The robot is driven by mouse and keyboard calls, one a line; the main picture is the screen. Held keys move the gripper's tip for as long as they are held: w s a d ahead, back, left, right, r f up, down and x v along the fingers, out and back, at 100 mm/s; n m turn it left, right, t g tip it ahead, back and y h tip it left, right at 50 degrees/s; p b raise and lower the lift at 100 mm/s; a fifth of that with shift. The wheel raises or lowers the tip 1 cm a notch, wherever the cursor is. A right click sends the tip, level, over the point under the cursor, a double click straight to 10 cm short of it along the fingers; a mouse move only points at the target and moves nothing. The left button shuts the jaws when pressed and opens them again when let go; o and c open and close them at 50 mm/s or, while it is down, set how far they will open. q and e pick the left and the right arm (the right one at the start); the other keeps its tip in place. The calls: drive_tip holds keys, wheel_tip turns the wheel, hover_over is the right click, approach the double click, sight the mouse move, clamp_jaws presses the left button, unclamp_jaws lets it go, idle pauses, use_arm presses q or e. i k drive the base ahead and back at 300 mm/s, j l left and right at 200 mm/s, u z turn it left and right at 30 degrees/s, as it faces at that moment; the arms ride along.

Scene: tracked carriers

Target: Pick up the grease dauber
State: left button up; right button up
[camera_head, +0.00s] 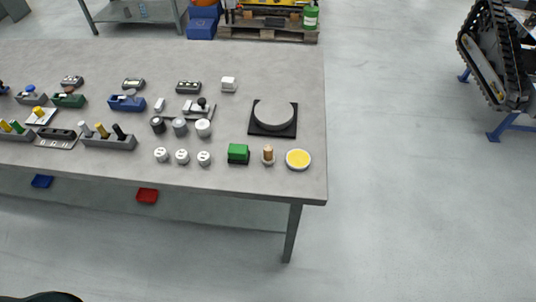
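A small upright item with a brown, wood-coloured top and a pale base (268,155) stands near the front right corner of the grey table; it looks like the grease dauber. Just right of it, apart, is a round white tin with yellow content (298,159), probably grease. Neither of my grippers is in view. A dark rounded shape at the bottom left edge is too cut off to tell what it is.
Left of the brown item is a green block on a dark base (238,153). Behind it is a round grey disc on a black plate (273,117). Several knobs and switches crowd the table's left half. The table's right strip and back are bare; open floor lies right.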

sight(267, 159)
drive_tip(key=j+z, duration=0.2)
drive_tip(key=z, duration=0.6)
drive_tip(key=k+j+z, duration=0.3)
drive_tip(key=j+z, duration=0.15)
drive_tip(key=k+j+z, duration=0.4)
drive_tip(key=k+j, duration=0.35)
drive_tip(key=k+j+z, duration=0.15)
drive_tip(key=k+j, duration=0.15)
drive_tip(key=k, duration=0.25)
